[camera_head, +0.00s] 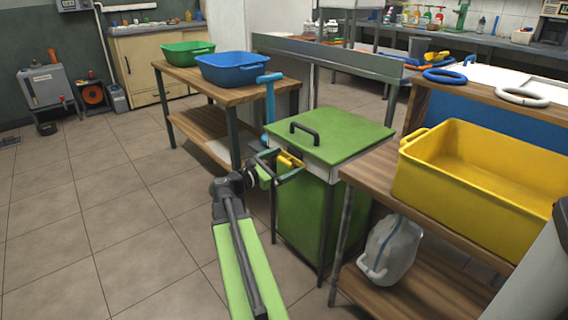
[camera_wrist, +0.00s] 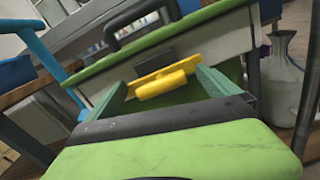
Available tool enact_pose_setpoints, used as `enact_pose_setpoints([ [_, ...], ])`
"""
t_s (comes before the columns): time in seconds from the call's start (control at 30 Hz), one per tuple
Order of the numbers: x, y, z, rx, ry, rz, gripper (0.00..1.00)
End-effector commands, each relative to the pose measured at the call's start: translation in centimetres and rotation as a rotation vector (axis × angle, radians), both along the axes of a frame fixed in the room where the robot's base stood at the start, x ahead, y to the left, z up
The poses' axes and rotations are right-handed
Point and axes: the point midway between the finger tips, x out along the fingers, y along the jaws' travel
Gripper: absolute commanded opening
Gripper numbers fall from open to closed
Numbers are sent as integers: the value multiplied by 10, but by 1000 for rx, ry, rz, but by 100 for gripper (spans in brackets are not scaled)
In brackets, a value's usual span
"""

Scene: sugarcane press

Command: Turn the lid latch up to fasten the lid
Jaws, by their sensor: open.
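The green press box has a flat green lid (camera_head: 330,134) lying shut on it, with a black handle (camera_head: 304,132) on top. The yellow lid latch (camera_head: 290,160) is on the pale front band under the lid edge. In the wrist view the latch (camera_wrist: 165,82) is a yellow bar in front of a yellow plate, lying roughly along the lid edge, below a dark block (camera_wrist: 154,61). My gripper (camera_head: 283,168) is open in front of the latch. In the wrist view its teal fingers (camera_wrist: 160,88) stand either side of the bar; I cannot tell if they touch it.
A wooden table with a yellow tub (camera_head: 480,212) stands close on the right, with a pale jug (camera_head: 391,248) on its lower shelf. A table with blue (camera_head: 236,72) and green (camera_head: 187,56) tubs stands behind left. The tiled floor on the left is clear.

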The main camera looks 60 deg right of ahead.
Motion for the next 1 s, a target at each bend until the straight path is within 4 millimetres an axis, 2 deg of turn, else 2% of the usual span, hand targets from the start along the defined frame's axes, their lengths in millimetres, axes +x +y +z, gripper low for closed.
enact_pose_setpoints([
  [0.2,0,0,0,0,0,0,98],
  [0.67,1,1,0,0,0,2,39],
  [1.0,3,2,0,-18,-53,6,39],
])
